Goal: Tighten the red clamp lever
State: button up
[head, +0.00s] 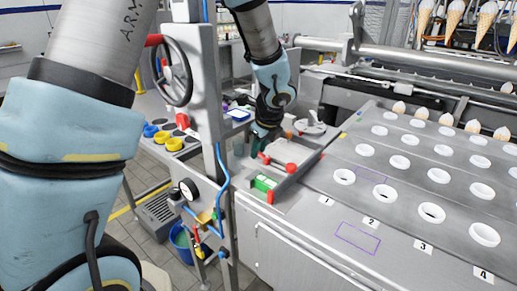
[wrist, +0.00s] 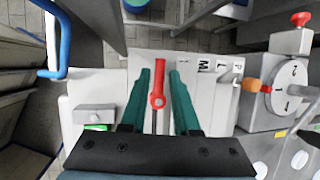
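The red clamp lever (wrist: 158,100) shows in the wrist view, with a round hub and a narrow arm pointing up the picture. It lies between the two green fingers of my gripper (wrist: 168,72), nearer the left finger. A gap shows between the lever and the right finger; I cannot tell whether the left finger touches it. My gripper is open. In the head view my gripper (head: 261,138) points down over the small grey station at the table's left edge. A red part (head: 264,158) shows just below the fingers there, partly hidden, and I cannot tell if it is the lever.
A numbered dial (wrist: 290,90) with an orange tip and a red knob (wrist: 301,19) stand right of my gripper. A grey column with a handwheel (head: 177,72) and blue pipe stands left in the head view. The plate with white cups (head: 438,175) fills the right.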

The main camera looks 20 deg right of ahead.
jog(key=shift+o, duration=1.2)
jog(key=shift+a, duration=0.1)
jog(key=v, duration=1)
jog(key=shift+r+b, duration=0.3)
jog(key=shift+r, duration=0.05)
jog(key=shift+s, duration=0.2)
